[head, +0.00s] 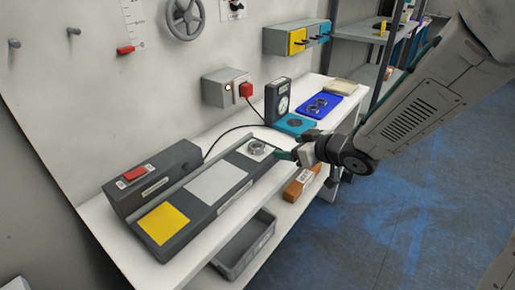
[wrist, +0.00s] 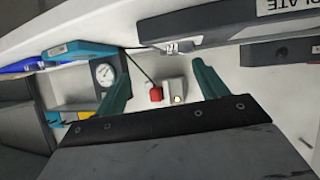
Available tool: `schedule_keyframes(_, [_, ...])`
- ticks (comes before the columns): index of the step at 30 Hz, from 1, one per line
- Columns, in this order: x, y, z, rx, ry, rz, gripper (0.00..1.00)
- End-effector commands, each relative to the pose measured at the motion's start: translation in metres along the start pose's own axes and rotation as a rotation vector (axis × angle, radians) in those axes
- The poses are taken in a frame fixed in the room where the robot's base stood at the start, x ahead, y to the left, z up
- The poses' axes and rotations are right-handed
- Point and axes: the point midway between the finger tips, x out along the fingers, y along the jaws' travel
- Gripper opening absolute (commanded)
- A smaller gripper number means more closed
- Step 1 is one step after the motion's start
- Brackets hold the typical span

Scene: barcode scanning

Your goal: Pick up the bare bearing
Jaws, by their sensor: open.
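A metallic ring-shaped bearing (head: 257,147) sits on a white square at the far end of the dark plate strip (head: 222,210). In the wrist view a small metallic part (wrist: 172,46), apparently this bearing, shows at the edge of the dark strip. Another ring-shaped bearing (head: 318,105) lies on a blue tray (head: 330,97) further back. My gripper (head: 284,154) is just right of the nearer bearing, apart from it as far as I can tell. In the wrist view its teal fingers (wrist: 162,82) are spread with nothing between them.
A teal tray (head: 304,131) and a dark dial gauge (head: 278,100) stand behind my gripper. A dark box with a red button (head: 152,178) and a yellow square (head: 164,224) are at the near end. A brown box (head: 298,184) and a grey bin (head: 245,246) sit below.

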Motion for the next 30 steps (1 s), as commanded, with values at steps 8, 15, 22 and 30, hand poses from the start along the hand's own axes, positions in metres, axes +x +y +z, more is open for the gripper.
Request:
schedule_keyframes(8, [0.026, -0.031, 0.001, 0.013, 0.087, -0.143, 0.72])
schedule_keyframes(15, [0.052, -0.033, -0.005, 0.012, 0.088, -0.142, 0.72])
schedule_keyframes(22, [0.085, -0.033, -0.013, 0.012, 0.087, -0.140, 0.72])
schedule_keyframes(30, [0.094, -0.034, -0.014, 0.011, 0.088, -0.138, 0.72])
